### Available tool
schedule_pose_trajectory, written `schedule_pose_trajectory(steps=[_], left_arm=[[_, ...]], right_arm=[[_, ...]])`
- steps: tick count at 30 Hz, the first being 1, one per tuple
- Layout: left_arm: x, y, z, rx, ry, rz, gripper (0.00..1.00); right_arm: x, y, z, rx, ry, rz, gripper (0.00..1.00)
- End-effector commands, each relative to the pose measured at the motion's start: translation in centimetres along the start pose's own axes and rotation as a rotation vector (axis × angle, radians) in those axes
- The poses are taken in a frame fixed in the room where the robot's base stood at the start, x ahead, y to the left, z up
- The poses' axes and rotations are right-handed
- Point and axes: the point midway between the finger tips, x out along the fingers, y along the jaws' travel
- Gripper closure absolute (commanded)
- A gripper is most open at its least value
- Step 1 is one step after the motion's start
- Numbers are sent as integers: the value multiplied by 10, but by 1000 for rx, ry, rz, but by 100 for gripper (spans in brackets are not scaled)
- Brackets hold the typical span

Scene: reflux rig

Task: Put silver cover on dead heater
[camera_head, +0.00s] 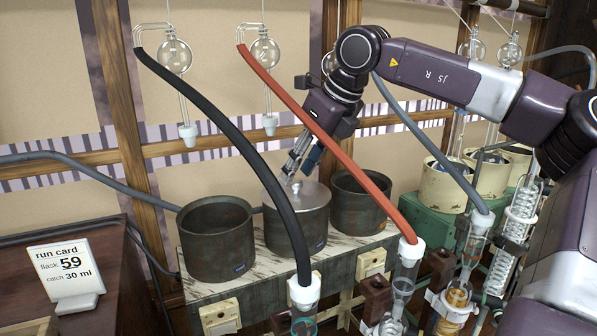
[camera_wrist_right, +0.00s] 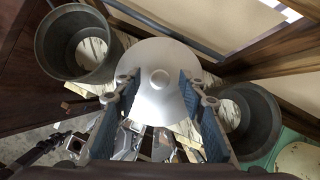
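The silver cover (camera_head: 312,194), a shallow metal disc with a small round knob, lies on top of the middle dark heater pot (camera_head: 297,228). It also shows in the right wrist view (camera_wrist_right: 158,52), where it hides the pot's mouth. My right gripper (camera_head: 294,172) is just above the cover, pointing down at the knob. In the right wrist view its fingers (camera_wrist_right: 158,92) are spread on either side of the knob, with nothing between them. The left heater pot (camera_head: 215,245) and right heater pot (camera_head: 350,212) are uncovered and look empty. Which heater is dead I cannot tell. My left gripper is out of view.
A black hose (camera_head: 235,145) and a red hose (camera_head: 330,150) slant across in front of the pots. Glass bulbs with stems hang behind. Glass tubes stand at front right. A green box (camera_head: 430,222) carries cream pots. A run card (camera_head: 64,270) stands at left.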

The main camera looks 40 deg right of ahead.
Motion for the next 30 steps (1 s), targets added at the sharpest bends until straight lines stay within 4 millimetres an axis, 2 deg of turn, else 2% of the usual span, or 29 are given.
schedule_pose_trajectory(steps=[1, 9, 15, 21, 30], left_arm=[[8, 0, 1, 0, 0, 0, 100], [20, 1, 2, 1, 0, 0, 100], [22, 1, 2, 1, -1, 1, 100], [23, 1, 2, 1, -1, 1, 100], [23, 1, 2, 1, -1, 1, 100]], right_arm=[[-11, -1, 0, 1, -10, -5, 62], [-73, 0, 0, 1, -9, -4, 62], [-103, 0, 0, 0, -6, -3, 62], [-112, 0, -1, 0, -4, -1, 62], [-112, 0, -1, -1, -4, -1, 62]])
